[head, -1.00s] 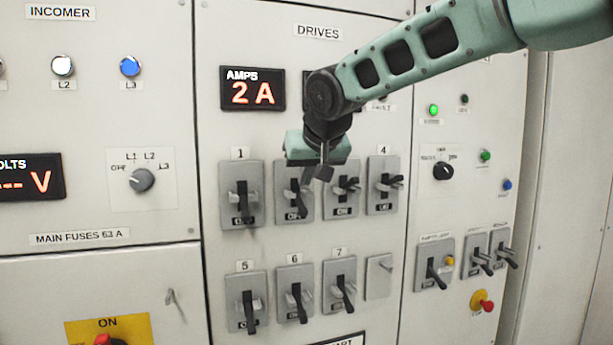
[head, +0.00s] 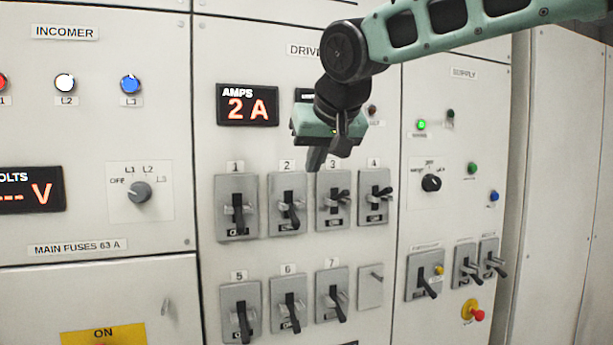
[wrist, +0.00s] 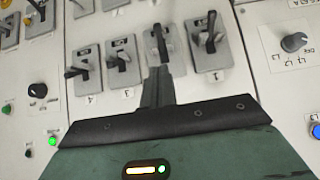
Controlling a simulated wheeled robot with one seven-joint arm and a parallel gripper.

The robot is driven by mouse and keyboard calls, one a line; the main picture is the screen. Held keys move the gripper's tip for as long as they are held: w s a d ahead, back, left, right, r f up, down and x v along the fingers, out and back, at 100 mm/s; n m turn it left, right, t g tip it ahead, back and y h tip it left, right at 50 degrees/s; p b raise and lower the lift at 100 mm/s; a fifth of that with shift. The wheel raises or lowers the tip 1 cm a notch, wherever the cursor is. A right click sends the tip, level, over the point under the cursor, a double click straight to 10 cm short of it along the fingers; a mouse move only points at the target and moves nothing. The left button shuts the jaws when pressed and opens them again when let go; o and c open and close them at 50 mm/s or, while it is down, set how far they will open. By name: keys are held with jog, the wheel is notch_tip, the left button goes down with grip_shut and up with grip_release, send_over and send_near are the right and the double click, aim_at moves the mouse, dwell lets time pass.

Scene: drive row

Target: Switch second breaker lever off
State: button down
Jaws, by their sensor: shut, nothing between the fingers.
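The second breaker (head: 280,221) is a grey plate with a black lever (head: 291,214) in the upper row under DRIVES. Its lever points down, like the lever of breaker 1 (head: 237,212). The levers of breakers 3 (head: 336,196) and 4 (head: 378,191) stick out to the right, higher up. My gripper (head: 315,160) is shut and empty, above and between breakers 2 and 3. In the upside-down wrist view my fingers (wrist: 157,88) overlap the number end of the second breaker, whose lever (wrist: 160,43) shows beyond the fingertips. I see no contact with the lever.
Breakers 5 (head: 240,312), 6 (head: 288,306) and 7 (head: 333,294) stand below, levers down. An AMPS display (head: 247,105) reads 2 A. A red-knobbed emergency stop (head: 474,311) is at the lower right. Bare panel lies between the two rows.

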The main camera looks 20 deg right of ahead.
jog(key=shift+s+r, duration=0.2)
jog(key=shift+s, duration=0.3)
jog(key=shift+s+r, duration=0.15)
jog(key=shift+s, duration=0.35)
jog(key=s+a+f+n+g, duration=0.1)
jog(key=s+a+f, duration=0.2)
jog(key=f, duration=0.3)
jog(key=s+a+f+n+g+y, duration=0.1)
jog(key=s+a+f+n+g, duration=0.1)
jog(key=s+f, duration=0.3)
jog(key=s+a+f+n+g, duration=0.1)
jog(key=s+a+f, duration=0.15)
jog(key=f, duration=0.45)
jog(key=s+f+n+g, duration=0.3)
jog(key=s+f+g, duration=0.2)
jog(key=s+f, duration=1)
jog(key=shift+s+d+f+n, duration=0.2)
jog(key=shift+s+d+n, duration=0.2)
jog(key=shift+s, duration=0.75)
